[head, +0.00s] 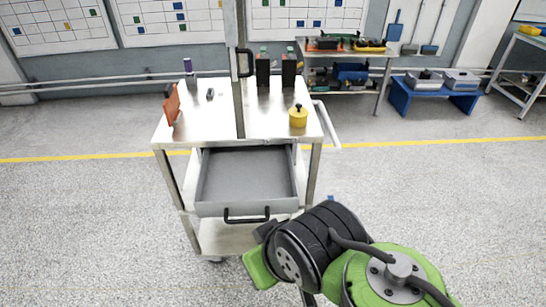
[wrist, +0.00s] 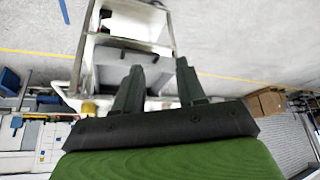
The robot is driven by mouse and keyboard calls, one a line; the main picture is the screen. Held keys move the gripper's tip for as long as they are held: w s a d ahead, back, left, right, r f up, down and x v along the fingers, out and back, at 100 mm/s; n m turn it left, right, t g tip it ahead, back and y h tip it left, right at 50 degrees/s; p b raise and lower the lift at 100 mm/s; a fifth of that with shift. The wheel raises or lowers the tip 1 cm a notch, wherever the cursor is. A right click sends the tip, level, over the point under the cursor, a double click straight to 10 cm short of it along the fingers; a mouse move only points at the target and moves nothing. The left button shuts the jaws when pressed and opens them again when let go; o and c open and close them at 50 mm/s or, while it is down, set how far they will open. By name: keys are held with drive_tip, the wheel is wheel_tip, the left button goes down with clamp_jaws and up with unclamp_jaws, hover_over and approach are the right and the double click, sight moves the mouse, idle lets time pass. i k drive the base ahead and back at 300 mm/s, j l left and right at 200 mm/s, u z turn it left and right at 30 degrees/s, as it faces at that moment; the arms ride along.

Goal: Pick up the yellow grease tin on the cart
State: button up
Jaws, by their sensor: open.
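The yellow grease tin (head: 298,117) with a black knob on top stands upright on the right side of the metal cart's top (head: 267,124). In the wrist view, a yellow patch that looks like the tin (wrist: 89,108) shows at the left, partly hidden behind my gripper's body. My gripper (wrist: 157,75) is open, with nothing between its two dark fingers. It is apart from the tin. In the head view my arm is low, in front of the cart at its right, and the fingers are not clearly seen.
The cart's drawer (head: 247,178) is pulled out and looks empty. A centre post (head: 238,80) splits the top. Two dark containers (head: 263,74) stand behind the tin, and an orange upright piece (head: 172,105) is at the left. A push handle (head: 327,125) juts out right of the tin.

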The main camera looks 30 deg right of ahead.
sight(296, 122)
drive_tip(key=i+l, duration=0.35)
drive_tip(key=l, duration=0.15)
drive_tip(key=i+l+u, duration=0.1)
drive_tip(key=i+l, duration=0.25)
drive_tip(key=l, duration=0.1)
